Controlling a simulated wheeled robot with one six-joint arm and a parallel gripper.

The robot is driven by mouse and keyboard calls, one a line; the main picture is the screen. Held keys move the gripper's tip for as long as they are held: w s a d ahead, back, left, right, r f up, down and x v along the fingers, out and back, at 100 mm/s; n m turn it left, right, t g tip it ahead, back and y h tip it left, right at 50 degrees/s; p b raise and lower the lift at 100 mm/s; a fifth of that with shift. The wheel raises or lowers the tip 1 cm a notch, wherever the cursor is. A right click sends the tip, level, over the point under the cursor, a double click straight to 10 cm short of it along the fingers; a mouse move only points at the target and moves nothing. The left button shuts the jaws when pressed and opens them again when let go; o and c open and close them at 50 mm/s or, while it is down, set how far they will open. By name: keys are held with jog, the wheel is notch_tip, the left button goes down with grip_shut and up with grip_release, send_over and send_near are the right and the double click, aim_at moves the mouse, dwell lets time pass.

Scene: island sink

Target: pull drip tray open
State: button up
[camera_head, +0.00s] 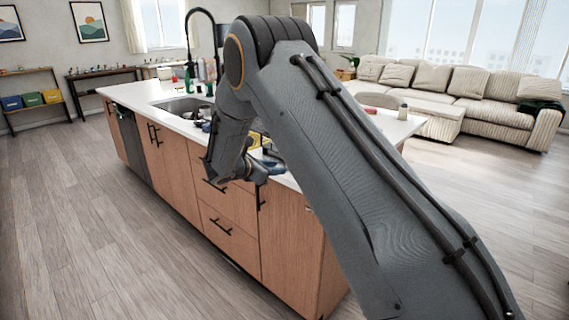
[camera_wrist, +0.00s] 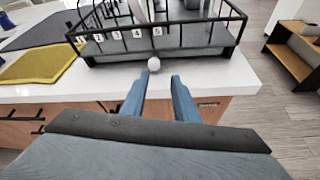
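In the wrist view a black wire rack (camera_wrist: 212,17) with small number tags stands on the white counter. Its grey base tray (camera_wrist: 190,45), which looks like the drip tray, sits low in the rack. A round white knob (camera_wrist: 154,63) is at the tray's front edge. My gripper (camera_wrist: 160,76) has two blue fingers spread apart with nothing between them. The knob is just beyond the fingertips, nearer the left finger; I cannot tell if they touch. In the head view my arm hides most of the rack area.
A yellow mat (camera_wrist: 38,65) lies on the counter left of the rack. The wooden island cabinet (camera_head: 285,240) with black handles is below the counter edge. A sink (camera_head: 183,106) with a black faucet is farther along. The floor (camera_head: 95,230) left of the island is clear.

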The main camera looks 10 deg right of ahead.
jog(key=x, duration=0.2)
jog(key=p+x, duration=0.1)
jog(key=x, duration=0.2)
jog(key=w+p+x, duration=0.1)
jog(key=x, duration=0.1)
jog(key=shift+w, duration=0.25)
grip_shut()
